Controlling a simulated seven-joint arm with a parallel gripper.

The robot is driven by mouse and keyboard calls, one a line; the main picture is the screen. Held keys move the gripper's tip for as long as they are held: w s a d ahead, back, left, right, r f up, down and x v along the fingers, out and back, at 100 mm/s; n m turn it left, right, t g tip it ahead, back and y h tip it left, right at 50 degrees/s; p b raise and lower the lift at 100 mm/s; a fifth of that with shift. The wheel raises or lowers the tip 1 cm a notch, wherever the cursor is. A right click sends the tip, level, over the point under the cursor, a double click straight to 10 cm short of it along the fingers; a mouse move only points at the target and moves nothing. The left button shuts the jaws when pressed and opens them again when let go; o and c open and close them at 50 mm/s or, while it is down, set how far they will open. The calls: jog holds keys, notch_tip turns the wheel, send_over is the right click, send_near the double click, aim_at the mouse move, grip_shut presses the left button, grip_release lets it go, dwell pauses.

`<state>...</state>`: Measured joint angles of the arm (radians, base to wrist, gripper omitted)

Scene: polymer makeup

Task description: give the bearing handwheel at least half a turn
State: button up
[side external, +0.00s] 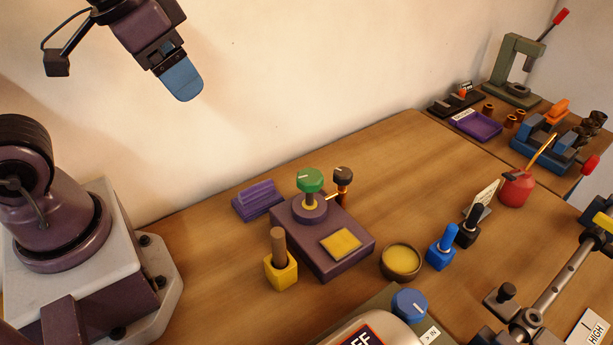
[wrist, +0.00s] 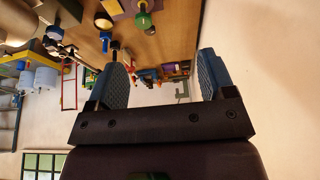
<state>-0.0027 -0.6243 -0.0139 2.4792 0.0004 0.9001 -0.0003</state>
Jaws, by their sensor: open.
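A green faceted handwheel (side external: 310,180) with a pale line on top sits on a short stem above a round collar on a purple block (side external: 318,262). It also shows near the top of the wrist view (wrist: 143,21). A blue knob (side external: 409,305) with a pale mark stands at the bottom centre. No label shows which of these is the bearing handwheel. My gripper (side external: 182,86) hangs high at the upper left, well above and apart from the green handwheel. In the wrist view its two blue fingers (wrist: 162,76) are spread, with nothing between them.
A dark knob (side external: 343,175) stands close behind the green handwheel. A yellow holder (side external: 281,272) with a brown handle, a purple ribbed piece (side external: 258,200) and a bowl (side external: 401,262) surround the block. The wall (side external: 290,80) is behind. Bare table lies at the back middle.

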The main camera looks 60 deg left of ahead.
jog(key=w+d+f+g, duration=0.2)
jog(key=w+f+g, duration=0.15)
jog(key=w, duration=0.35)
jog(key=n, duration=0.6)
send_near(310, 175)
jog(key=shift+g, duration=0.45)
jog(key=f, duration=0.9)
jog(key=shift+w+f, duration=0.35)
jog(key=shift+w, duration=0.05)
jog(key=c, duration=0.9)
